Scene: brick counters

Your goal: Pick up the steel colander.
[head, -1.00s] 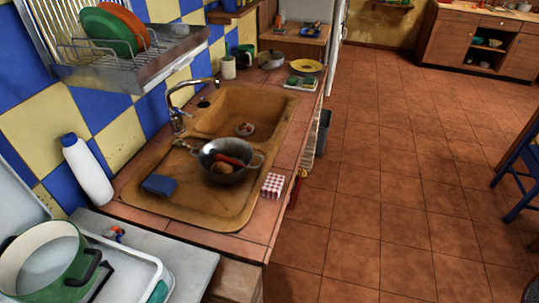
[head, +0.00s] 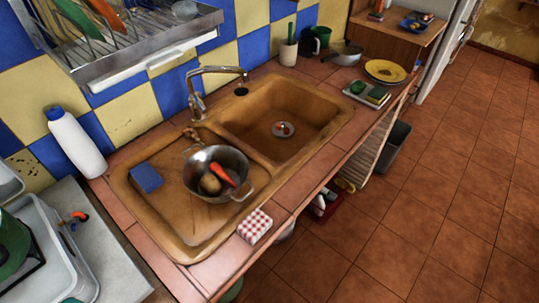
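The steel colander (head: 201,187) is a grey metal bowl with two side handles. It stands on the drainer side of the brown sink (head: 170,229), left of the sink's basin. A carrot (head: 222,174) and a brown potato-like item (head: 210,184) lie inside it. My gripper is not in the head view, so its state is not shown.
A blue sponge (head: 147,177) lies left of the colander and a red-checked box (head: 254,226) at its front right. The faucet (head: 198,97) stands behind. A white bottle (head: 77,143) is at left, and a dish rack (head: 145,45) hangs above.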

